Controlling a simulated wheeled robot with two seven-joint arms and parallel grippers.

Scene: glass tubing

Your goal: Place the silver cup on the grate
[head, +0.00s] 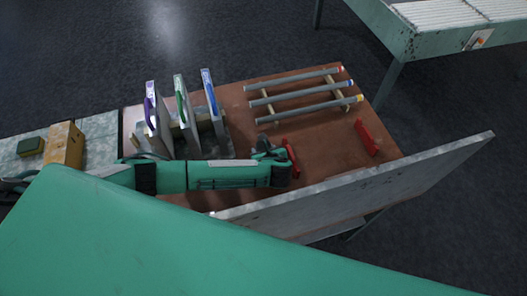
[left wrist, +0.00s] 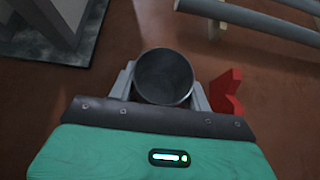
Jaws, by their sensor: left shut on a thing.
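The silver cup (left wrist: 163,76) is a round, open-topped metal cup, seen from above in the left wrist view. My left gripper (head: 270,153) is shut on it, with one finger on each side of the cup in the left wrist view. In the head view the cup is small and mostly hidden at the end of my left arm, over the brown tabletop (head: 225,105). I cannot tell for sure which thing is the grate. My right gripper is not in view.
Grey tubes (head: 303,88) lie on a rack at the back of the table. Red brackets (head: 366,138) stand on the tabletop, one close to my left gripper. A tall grey board (head: 400,178) stands along the front right.

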